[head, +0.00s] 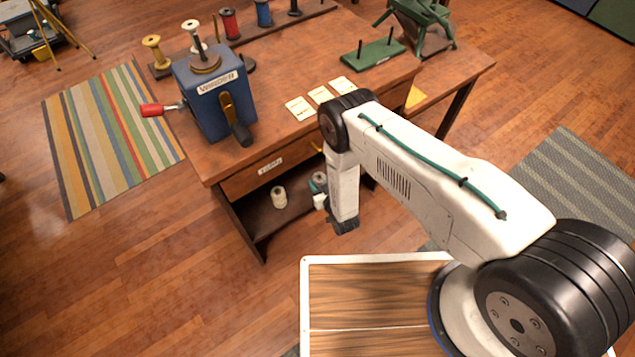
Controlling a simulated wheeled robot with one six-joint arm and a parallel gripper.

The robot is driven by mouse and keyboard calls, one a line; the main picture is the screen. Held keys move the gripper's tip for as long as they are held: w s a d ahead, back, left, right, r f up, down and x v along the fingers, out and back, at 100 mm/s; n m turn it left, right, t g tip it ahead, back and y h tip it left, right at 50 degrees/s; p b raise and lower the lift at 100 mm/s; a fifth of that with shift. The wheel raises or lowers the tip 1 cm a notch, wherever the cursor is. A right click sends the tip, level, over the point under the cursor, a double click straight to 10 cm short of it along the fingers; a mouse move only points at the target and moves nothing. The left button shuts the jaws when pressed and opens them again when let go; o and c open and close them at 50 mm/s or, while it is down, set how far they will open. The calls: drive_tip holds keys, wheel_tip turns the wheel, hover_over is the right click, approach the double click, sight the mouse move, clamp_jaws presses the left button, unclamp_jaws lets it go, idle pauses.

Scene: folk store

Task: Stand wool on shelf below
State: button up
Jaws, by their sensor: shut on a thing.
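My arm bends down in front of the desk, and my gripper (320,194) is at the level of the lower shelf (262,220), pointing in under the drawer. My gripper is shut on a small grey-and-teal spool, which I take to be the wool (318,180). My wrist partly hides it, and I cannot tell whether its base touches the shelf. A cream spool (279,197) stands upright on the same shelf, just left of my gripper.
The desk drawer front (268,167) is above the shelf. On the desktop stand a blue winder (213,95) with a red handle, a rack of spools (230,24), small cards (301,108) and a green peg base (373,56). A striped rug (110,135) lies left.

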sight(318, 184)
drive_tip(key=shift+x, duration=0.75)
drive_tip(key=shift+w+a+f, duration=0.1)
drive_tip(key=shift+w+f, duration=0.05)
drive_tip(key=shift+f, duration=0.65)
drive_tip(key=shift+w+f, duration=0.2)
drive_tip(key=shift+f, duration=0.65)
drive_tip(key=shift+f, duration=0.1)
drive_tip(key=o, duration=0.9)
drive_tip(key=shift+o, duration=0.2)
drive_tip(key=shift+s, duration=0.15)
drive_tip(key=v, duration=1.1)
drive_tip(key=shift+s+r, duration=0.25)
drive_tip(key=shift+s, duration=0.1)
